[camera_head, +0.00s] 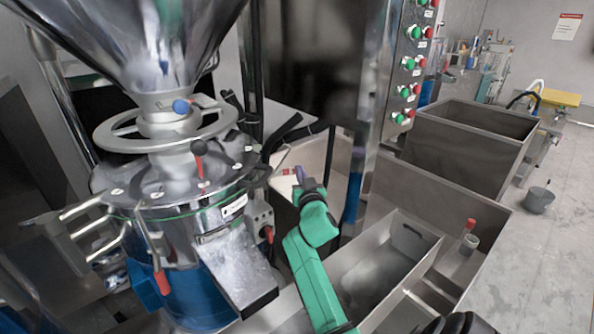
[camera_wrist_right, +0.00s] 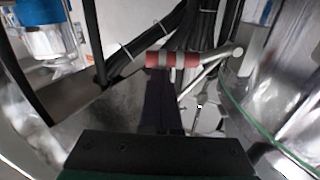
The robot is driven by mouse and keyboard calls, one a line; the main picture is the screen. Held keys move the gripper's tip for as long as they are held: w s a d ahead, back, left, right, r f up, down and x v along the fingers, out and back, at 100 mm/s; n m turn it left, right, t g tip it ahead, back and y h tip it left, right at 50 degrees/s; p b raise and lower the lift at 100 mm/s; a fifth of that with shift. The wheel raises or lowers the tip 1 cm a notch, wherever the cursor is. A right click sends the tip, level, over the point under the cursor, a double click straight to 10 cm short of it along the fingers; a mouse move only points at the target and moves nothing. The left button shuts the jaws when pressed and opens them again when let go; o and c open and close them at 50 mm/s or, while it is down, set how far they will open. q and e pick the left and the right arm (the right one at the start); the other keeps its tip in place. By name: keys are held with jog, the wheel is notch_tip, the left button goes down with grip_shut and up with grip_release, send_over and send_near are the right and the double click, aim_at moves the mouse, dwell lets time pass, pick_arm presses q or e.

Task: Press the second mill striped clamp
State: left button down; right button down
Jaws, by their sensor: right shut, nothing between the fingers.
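The striped clamp (camera_wrist_right: 173,60) is a short handle with red ends and a grey band. It lies level at the upper middle of the right wrist view, on grey metal rods. In the head view a small part of it (camera_head: 288,171) shows beside the mill (camera_head: 175,185), to the mill's right. My right gripper (camera_head: 299,174), on the green arm, is at the clamp. In the right wrist view its dark fingers (camera_wrist_right: 170,76) are together and empty, with the tips just below the clamp's middle. I cannot tell whether they touch it. My left gripper is not in view.
Black cables (camera_wrist_right: 150,38) run behind the clamp. A steel post (camera_head: 372,110) and a button panel (camera_head: 408,62) stand to the right of my gripper. A metal chute (camera_head: 238,262) juts from the mill. A steel bin (camera_head: 425,245) is at the lower right.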

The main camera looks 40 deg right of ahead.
jog(key=shift+d+f+m+b, duration=0.2)
jog(key=shift+f+m+b, duration=0.95)
jog(key=shift+f+m, duration=1.4)
